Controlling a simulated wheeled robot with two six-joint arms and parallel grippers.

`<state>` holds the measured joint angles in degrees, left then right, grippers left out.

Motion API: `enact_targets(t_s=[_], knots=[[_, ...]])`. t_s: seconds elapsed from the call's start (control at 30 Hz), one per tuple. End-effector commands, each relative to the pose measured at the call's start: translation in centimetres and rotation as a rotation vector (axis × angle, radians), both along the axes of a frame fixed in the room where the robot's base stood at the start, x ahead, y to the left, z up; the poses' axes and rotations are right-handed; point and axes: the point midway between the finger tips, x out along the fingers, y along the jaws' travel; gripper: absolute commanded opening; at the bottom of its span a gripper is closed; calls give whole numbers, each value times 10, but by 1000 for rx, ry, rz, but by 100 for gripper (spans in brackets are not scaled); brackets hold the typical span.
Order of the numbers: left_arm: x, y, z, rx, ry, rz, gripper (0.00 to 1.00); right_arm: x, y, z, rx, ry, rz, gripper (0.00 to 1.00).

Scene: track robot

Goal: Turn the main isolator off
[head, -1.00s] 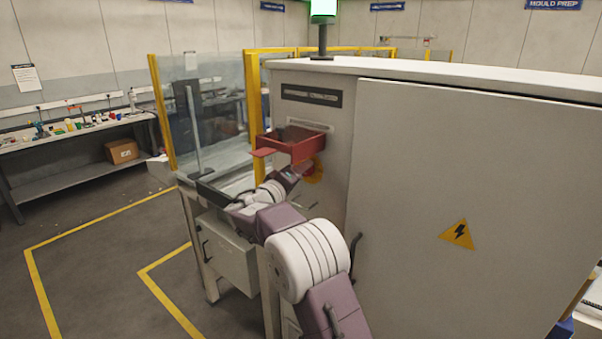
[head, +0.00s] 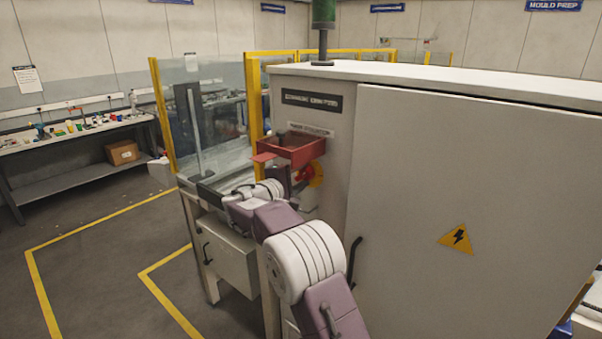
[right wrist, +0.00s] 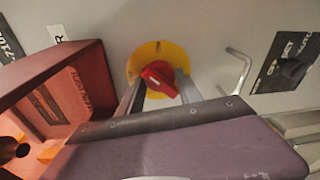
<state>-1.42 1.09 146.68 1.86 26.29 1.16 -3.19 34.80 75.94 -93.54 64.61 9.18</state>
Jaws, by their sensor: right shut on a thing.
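The main isolator is a red rotary handle (head: 306,173) on a yellow disc (head: 318,174), on the narrow side of a grey cabinet. In the right wrist view the red handle (right wrist: 160,78) sits tilted in front of the yellow disc (right wrist: 150,53), with a pale mark on it. My right gripper (right wrist: 160,88) has one finger on each side of the handle and is shut on it. In the head view my right gripper (head: 297,181) is partly hidden by its own arm and a red box. My left gripper is not in view.
An open red box (head: 290,150) juts from the cabinet close by the handle; it is also at left in the wrist view (right wrist: 60,90). A bent metal rod (right wrist: 240,70) is right of the handle. A lamp (head: 323,12) on the cabinet (head: 470,160) is unlit.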

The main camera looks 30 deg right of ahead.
Motion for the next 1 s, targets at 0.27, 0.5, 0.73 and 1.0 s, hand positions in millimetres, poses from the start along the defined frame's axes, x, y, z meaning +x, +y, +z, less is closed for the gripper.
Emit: enact_targets(t_s=[0.27, 0.5, 0.73, 1.0], knots=[[0, 0, 27, 0, 0, 0, 36, 1, 1, 3, -98, 246, -1, 1], [0, 0, 48, 0, 0, 0, 36, 1, 1, 3, -179, 443, -1, 1], [0, 0, 64, 0, 0, 0, 36, 1, 1, 2, -239, 587, 0, 1], [0, 0, 75, 0, 0, 0, 36, 2, 1, 0, -281, 688, 0, 1]])
